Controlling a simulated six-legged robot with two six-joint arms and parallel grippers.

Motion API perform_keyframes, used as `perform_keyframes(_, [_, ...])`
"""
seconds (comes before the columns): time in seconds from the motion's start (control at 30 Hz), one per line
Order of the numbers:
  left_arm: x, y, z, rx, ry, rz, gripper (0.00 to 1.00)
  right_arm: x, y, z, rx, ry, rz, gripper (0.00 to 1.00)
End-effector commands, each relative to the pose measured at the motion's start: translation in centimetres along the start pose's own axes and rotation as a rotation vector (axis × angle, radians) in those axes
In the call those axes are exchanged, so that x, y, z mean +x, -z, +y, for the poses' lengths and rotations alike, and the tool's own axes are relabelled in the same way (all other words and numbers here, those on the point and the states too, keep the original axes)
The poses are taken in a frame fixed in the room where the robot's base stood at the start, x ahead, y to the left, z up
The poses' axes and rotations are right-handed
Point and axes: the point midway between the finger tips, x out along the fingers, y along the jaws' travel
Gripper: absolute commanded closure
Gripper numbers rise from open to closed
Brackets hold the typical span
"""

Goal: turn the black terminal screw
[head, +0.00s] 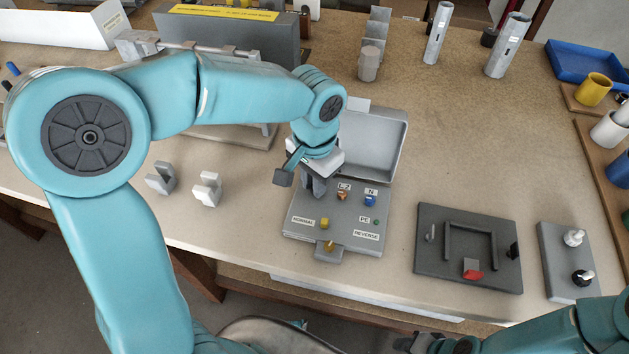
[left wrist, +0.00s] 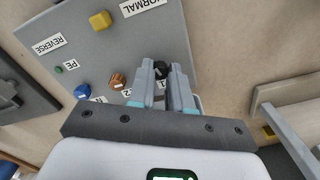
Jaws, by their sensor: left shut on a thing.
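The grey terminal box (head: 300,222) stands on the bench with its lid (head: 372,140) open at the back. My left gripper (head: 317,188) is over the box's left part, pointing down, and hides the black terminal screw in the head view. In the left wrist view the black screw (left wrist: 161,68) shows between the fingertips of my left gripper (left wrist: 163,82), which is shut on it. Beside it are a brown screw (head: 342,195), a blue screw (head: 370,201) and a small green one (head: 376,222). A yellow knob (head: 324,223) sits near the NORMAL label.
Two light clips (head: 207,190) stand left of the box. A dark fixture plate (head: 430,270) with a red part lies to the right, then a grey plate with knobs (head: 560,270). My right arm shows at the bottom right; its fingers are unclear.

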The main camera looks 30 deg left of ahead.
Motion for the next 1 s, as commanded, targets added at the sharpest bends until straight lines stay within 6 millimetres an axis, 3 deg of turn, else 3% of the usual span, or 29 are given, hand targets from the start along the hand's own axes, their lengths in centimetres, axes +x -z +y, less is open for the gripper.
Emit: perform_keyframes(1.0, [0.2, 0.0, 0.1, -0.952, -0.001, -0.002, 1.0, 2.4, 0.1, 0.8, 0.0, 0.0, 0.0, 0.57])
